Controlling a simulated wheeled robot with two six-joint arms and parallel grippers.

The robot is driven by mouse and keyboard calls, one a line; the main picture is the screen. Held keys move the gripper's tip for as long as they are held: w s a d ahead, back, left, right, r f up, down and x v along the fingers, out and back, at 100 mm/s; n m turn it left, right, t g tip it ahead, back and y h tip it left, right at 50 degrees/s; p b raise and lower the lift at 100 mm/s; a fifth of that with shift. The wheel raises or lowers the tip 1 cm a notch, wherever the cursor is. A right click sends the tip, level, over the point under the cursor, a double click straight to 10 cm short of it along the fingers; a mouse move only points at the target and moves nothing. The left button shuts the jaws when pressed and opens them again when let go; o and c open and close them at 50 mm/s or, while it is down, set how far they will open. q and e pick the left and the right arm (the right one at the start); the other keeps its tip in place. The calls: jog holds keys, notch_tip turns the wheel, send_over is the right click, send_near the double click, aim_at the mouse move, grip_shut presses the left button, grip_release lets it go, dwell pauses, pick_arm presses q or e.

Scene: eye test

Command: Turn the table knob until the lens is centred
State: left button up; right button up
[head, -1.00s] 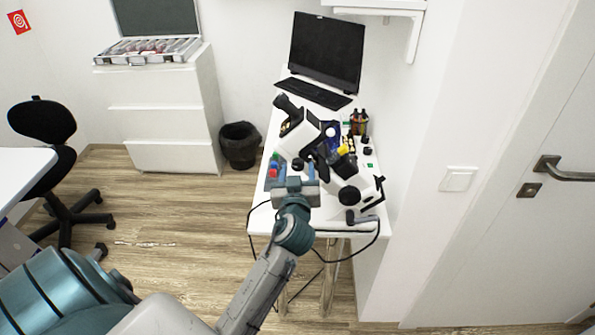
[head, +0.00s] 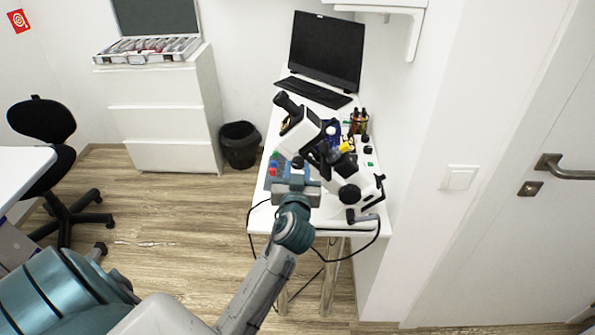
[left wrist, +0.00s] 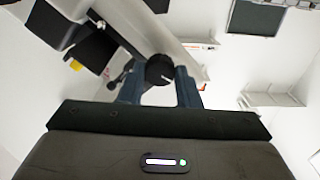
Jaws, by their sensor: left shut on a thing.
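A white and black microscope (head: 302,138) stands on the narrow white desk (head: 262,218). My left gripper (head: 298,172) is at the microscope's near left side. In the left wrist view a round black knob (left wrist: 160,69) sits between the two fingers of my left gripper (left wrist: 160,84), which is shut on it. The knob (head: 298,162) also shows just beyond the fingertips in the head view. The lens and how it is centred cannot be made out. My right gripper is not in view.
A monitor (head: 327,50) and keyboard (head: 313,93) are at the desk's far end. A cup of pens (head: 358,122) stands right of the microscope. A black cable (head: 350,255) hangs off the near edge. A wall is close on the right; open floor lies left.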

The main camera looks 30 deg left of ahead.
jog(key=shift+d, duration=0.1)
pick_arm(q)
jog(key=o, duration=1)
jog(key=shift+c, duration=0.2)
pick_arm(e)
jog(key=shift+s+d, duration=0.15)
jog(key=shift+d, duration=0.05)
pick_arm(q)
jog(key=shift+d, duration=0.1)
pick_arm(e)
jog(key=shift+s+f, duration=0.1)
pick_arm(q)
jog(key=shift+s+d+f, duration=0.1)
jog(key=shift+s+d, duration=0.05)
jog(key=shift+s, duration=0.2)
jog(key=b+v, duration=0.3)
jog(key=v, duration=0.7)
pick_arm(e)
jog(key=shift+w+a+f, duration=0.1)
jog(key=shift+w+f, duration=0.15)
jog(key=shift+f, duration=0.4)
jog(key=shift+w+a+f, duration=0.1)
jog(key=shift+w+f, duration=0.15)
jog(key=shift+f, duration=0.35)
